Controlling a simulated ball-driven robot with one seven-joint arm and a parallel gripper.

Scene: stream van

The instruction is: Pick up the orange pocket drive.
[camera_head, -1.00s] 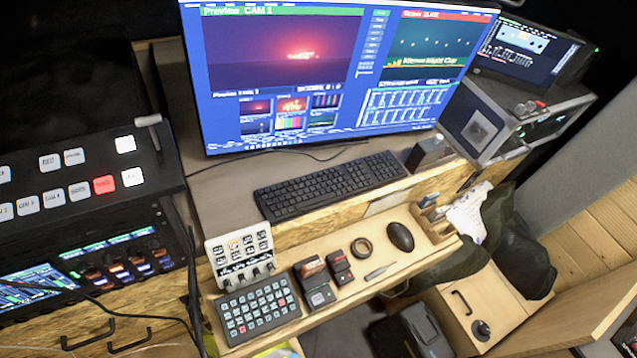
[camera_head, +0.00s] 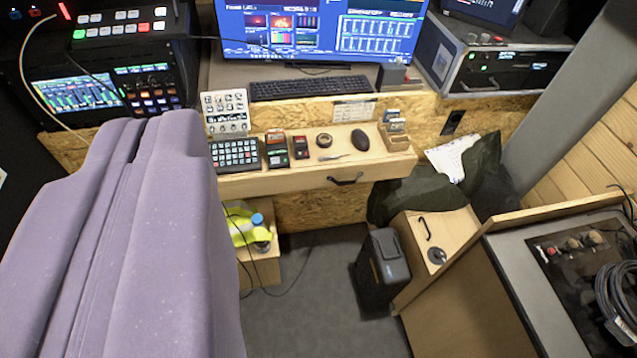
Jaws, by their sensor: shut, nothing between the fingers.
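I cannot make out a clearly orange pocket drive. On the narrow wooden shelf (camera_head: 310,181) below the desk stand two small dark devices with reddish tops, a larger one (camera_head: 276,150) and a smaller one (camera_head: 301,147). They are too small for me to tell whether either is the drive. My gripper is not in view.
A large purple seat back (camera_head: 150,230) blocks the lower left. A black case (camera_head: 382,270) stands on the dark floor (camera_head: 310,310) by a wooden box (camera_head: 440,235). A grey-topped counter (camera_head: 530,290) fills the lower right. Open floor lies between seat and case.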

